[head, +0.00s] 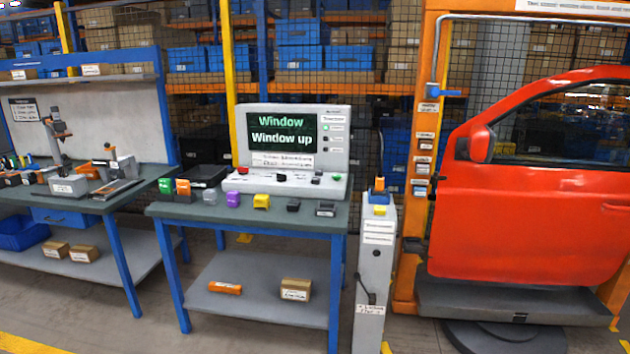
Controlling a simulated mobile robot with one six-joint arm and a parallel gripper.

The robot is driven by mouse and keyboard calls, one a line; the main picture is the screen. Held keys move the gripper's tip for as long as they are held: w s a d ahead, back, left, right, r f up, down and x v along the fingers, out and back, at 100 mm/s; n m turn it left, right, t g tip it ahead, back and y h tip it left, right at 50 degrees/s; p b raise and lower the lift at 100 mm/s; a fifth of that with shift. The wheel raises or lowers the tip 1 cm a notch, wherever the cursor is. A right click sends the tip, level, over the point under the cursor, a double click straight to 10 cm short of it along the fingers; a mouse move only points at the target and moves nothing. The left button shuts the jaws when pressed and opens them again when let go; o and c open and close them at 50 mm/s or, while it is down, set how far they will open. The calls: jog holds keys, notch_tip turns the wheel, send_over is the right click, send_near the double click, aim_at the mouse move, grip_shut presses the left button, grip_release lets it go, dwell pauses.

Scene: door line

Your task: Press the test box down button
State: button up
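The test box (296,143) is a light grey console at the back of the middle bench. Small controls (325,138) run down the right side of the screen, with labels too small to read. The sloping front base carries a red button (243,170) at left and a few dark controls (282,177). I cannot tell which one is the down button. The red car door (535,220) hangs in an orange frame at right, its window opening dark. My gripper is not in view.
A left bench (110,206) holds tools. Open floor shows in front.

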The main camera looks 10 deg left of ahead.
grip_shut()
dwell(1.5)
